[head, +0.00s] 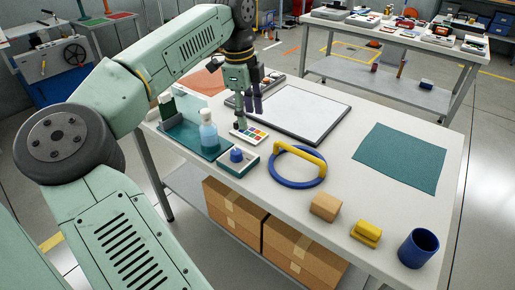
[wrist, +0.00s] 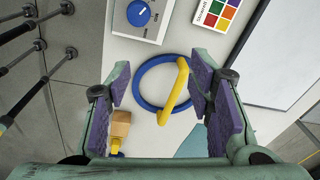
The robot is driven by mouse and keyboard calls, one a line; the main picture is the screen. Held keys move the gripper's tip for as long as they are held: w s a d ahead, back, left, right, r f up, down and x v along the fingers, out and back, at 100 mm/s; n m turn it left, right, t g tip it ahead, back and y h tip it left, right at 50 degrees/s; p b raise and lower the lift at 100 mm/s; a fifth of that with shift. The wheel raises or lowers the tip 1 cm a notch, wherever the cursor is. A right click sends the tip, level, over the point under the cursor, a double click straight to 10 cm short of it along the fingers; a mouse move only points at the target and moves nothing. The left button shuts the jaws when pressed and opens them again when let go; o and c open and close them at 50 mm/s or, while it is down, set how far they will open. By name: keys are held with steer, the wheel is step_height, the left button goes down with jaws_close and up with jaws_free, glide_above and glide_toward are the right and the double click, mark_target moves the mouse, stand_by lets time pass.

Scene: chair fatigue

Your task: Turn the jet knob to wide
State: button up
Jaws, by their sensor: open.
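A round blue knob (head: 236,156) sits on a small white box (head: 248,160) near the front left of the table. In the wrist view the knob (wrist: 138,13) shows at the top, with a small white mark on its face; which setting it points to cannot be read. My gripper (head: 253,104) is open and empty, with purple finger pads. It is above the table, behind and slightly right of the knob in the head view. In the wrist view both fingers (wrist: 155,88) are spread wide, apart from the knob.
A clear bottle (head: 209,135) stands on a teal tray (head: 181,141) left of the box. A colour chart (head: 249,134) lies behind the box. A blue ring (head: 282,184) with a yellow handle (head: 301,155) is to its right.

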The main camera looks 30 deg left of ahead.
mark_target(236, 151)
steer(key=shift+n+g+y, duration=0.3)
steer(key=shift+n+g, duration=0.2)
steer(key=shift+n, duration=0.2)
steer(key=s+f+b, duration=0.1)
steer(key=f+b, duration=0.1)
steer(key=f, duration=0.1)
steer(key=a+f+b, duration=0.1)
steer(key=f+b, duration=0.1)
steer(key=f, duration=0.2)
steer(key=s+a+f+b, duration=0.1)
steer(key=f+b, duration=0.1)
steer(key=f, duration=0.2)
steer(key=shift+s+a, duration=0.25)
steer(key=shift+s, duration=0.1)
steer(key=shift+r, duration=0.1)
steer(key=shift+c, duration=0.4)
jaws_close()
